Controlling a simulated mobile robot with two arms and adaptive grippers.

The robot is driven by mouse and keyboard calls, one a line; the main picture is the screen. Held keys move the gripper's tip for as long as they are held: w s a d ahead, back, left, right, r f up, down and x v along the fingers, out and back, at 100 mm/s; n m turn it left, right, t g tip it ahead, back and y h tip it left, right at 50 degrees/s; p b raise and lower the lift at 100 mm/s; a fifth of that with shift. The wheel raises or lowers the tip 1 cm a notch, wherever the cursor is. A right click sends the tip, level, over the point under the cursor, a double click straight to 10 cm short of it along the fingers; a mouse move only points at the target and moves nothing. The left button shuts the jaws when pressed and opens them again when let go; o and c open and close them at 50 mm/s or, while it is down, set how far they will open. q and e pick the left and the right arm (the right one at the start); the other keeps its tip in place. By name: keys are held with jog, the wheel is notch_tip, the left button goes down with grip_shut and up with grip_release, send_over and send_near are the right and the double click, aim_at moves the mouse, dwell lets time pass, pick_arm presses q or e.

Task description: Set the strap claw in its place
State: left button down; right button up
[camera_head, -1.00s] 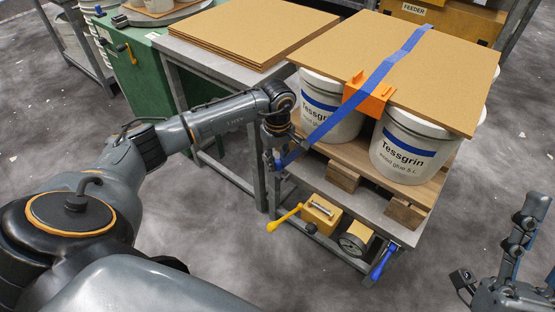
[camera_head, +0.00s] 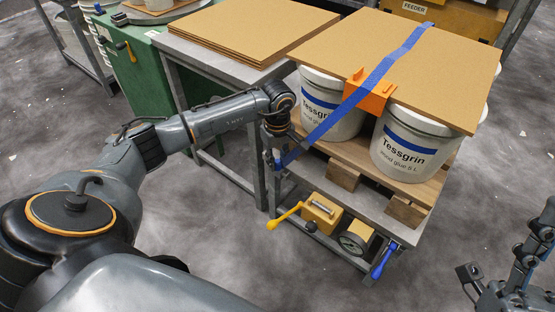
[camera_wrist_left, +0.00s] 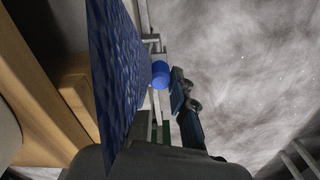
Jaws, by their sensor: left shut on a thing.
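The blue strap (camera_head: 345,108) runs over the cardboard sheet and an orange edge guard (camera_head: 370,94), then slants down left to my left gripper (camera_head: 279,160). That gripper is shut at the strap's lower end, by the left edge of the pail bench. The strap claw there is mostly hidden by the fingers and too small to make out. In the left wrist view the strap (camera_wrist_left: 115,75) hangs close to the camera, with a short blue cylinder (camera_wrist_left: 160,74) beside a dark finger. My right gripper (camera_head: 500,275) is open and empty at the lower right, away from the bench.
Two white pails (camera_head: 408,145) stand on a wooden pallet under the cardboard (camera_head: 420,60). A yellow handle (camera_head: 285,216) and a blue handle (camera_head: 384,260) stick out at the bench front. A table with stacked boards (camera_head: 245,30) adjoins at left. The right floor is clear.

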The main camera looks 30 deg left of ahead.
pick_arm(q)
jog(key=c, duration=1.1)
grip_release()
jog(key=shift+o, duration=0.2)
notch_tip(320, 180, up, 12)
